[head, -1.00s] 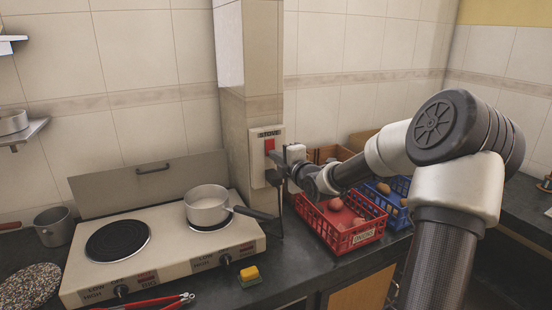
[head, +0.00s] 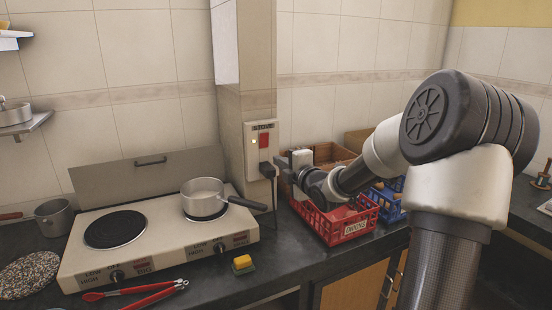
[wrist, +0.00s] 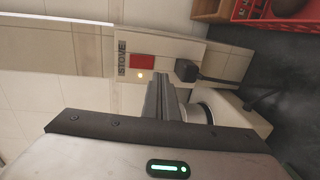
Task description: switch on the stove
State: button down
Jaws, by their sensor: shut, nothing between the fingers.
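The wall switch panel (head: 258,155), labelled STOVE, is on the tiled pillar behind the stove's right end. Its red rocker switch (head: 264,141) also shows in the wrist view (wrist: 142,61). A small yellowish light (wrist: 140,75) glows beside the rocker. A black plug (head: 267,170) sits in the panel's lower part. The white two-plate stove (head: 160,240) stands on the counter with two front knobs; a saucepan (head: 205,191) is on its right plate. My gripper (wrist: 165,88) is shut and empty, its fingertips near the panel beside the rocker. Contact is unclear.
A red crate (head: 352,228) and a blue crate (head: 385,200) stand right of the panel, under my arm. The plug's cord hangs to the counter. A yellow sponge (head: 242,262) and red-handled tongs (head: 135,291) lie before the stove. A metal pot (head: 53,217) stands at left.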

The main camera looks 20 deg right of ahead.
jog(key=shift+s+d+f, duration=0.1)
jog(key=shift+s+f, duration=0.1)
jog(key=shift+s, duration=1.2)
jog(key=shift+s+f, duration=0.2)
jog(key=shift+s, duration=1.15)
